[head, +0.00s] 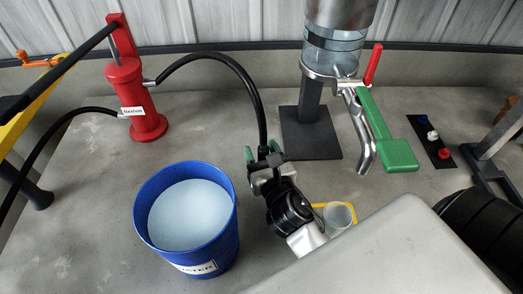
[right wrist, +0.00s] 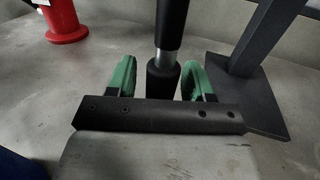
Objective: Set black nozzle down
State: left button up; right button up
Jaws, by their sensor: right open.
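The black nozzle (right wrist: 163,78) is at the end of a black hose, below a silver collar. In the right wrist view it stands between the two green fingers of my right gripper (right wrist: 158,82), with gaps on both sides. In the head view the right gripper (head: 263,156) is open around the hose's lower end, to the right of the blue bucket. The hose (head: 232,64) arches from the red pump (head: 130,95) down to the gripper. The nozzle's tip is hidden by the gripper's body. My left gripper is out of view.
The blue bucket (head: 228,222) holds pale liquid. A dark-based stand (head: 311,132) carries a clear column with a red lever and green handle (head: 385,140). A clear cup (head: 338,216) is on a yellow piece near my wrist. Bench room is free between pump and stand.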

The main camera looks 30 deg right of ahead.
jog(key=shift+r, duration=0.2)
jog(key=s+a+b, duration=0.2)
jog(key=s+b, duration=0.1)
jog(key=s, duration=0.9)
jog(key=shift+f+b, duration=0.15)
jog(key=shift+b, duration=0.2)
jog(key=shift+w+d, duration=0.1)
